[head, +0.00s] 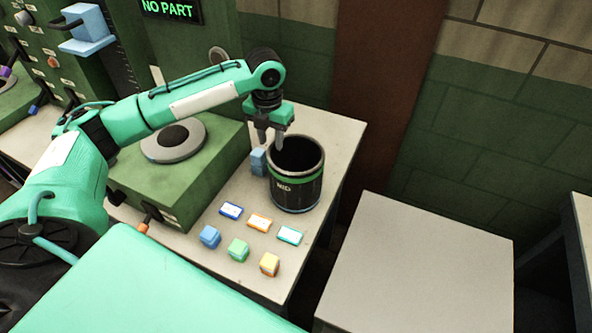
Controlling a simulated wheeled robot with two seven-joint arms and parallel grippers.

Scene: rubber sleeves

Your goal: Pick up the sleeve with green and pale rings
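A large black cylinder (296,190) with a dark, open top stands upright on the pale bench. It has a green ring below its rim, a white "MID" marking and a thin pale ring near its base. It is the only thing I see with green and pale rings. My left gripper (271,142) points down at the cylinder's left rim, its two fingers apart with a gap between them. I cannot tell whether a finger touches the rim or reaches inside. The inside of the cylinder is too dark to make out. My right gripper is not in view.
Blue (210,236), green (238,249) and yellow-orange (269,264) blocks and several small coloured cards (259,222) lie in front. Another blue block (258,161) stands left of the cylinder. A green machine (180,190) borders the left. A bare pale table (415,270) is at right.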

